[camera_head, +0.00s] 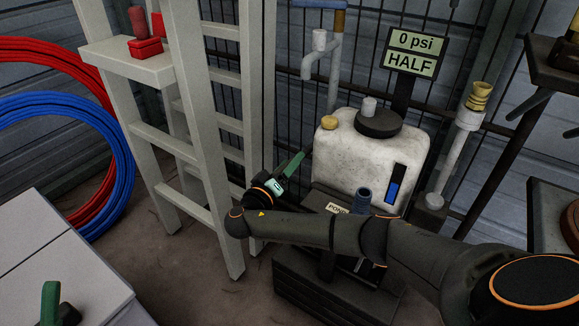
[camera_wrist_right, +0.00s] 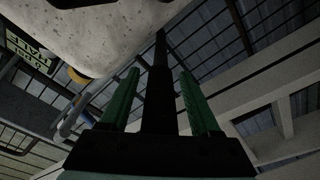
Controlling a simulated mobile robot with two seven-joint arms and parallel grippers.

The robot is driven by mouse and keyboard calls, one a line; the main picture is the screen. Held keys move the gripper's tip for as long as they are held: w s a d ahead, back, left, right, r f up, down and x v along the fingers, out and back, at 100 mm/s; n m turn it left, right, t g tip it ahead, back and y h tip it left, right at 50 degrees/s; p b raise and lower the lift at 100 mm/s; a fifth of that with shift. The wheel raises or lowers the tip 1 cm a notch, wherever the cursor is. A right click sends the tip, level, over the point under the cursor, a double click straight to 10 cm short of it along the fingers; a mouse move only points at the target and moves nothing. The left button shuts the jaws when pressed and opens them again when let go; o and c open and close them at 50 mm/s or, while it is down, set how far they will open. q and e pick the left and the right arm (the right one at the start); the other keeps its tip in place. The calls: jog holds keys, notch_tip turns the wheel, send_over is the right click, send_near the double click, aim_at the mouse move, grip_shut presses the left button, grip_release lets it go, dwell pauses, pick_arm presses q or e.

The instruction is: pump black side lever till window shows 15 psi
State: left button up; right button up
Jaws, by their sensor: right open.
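The white tank (camera_head: 350,150) has a black cap and stands on a dark base. Above it the display window (camera_head: 412,52) reads "0 psi" and "HALF". My right gripper (camera_head: 299,157) is beside the tank's left side, with green fingers pointing up and away. In the right wrist view its fingers are apart, with a black bar (camera_wrist_right: 158,85) running between them. The bar looks like the side lever; whether the fingers touch it cannot be told. In the head view I cannot make out the lever. One green finger of my left gripper (camera_head: 50,300) shows at the lower left.
A pale ladder (camera_head: 200,150) stands close to the left of my right gripper. Red and blue hoses (camera_head: 122,160) hang at the left. A tap (camera_head: 320,55) is behind the tank, and a brass-topped pipe (camera_head: 458,150) stands to its right. A white cabinet top (camera_head: 60,255) fills the lower left.

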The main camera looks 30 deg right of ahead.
jog(key=shift+d, duration=0.15)
grip_shut()
dwell(0.4)
dwell(1.0)
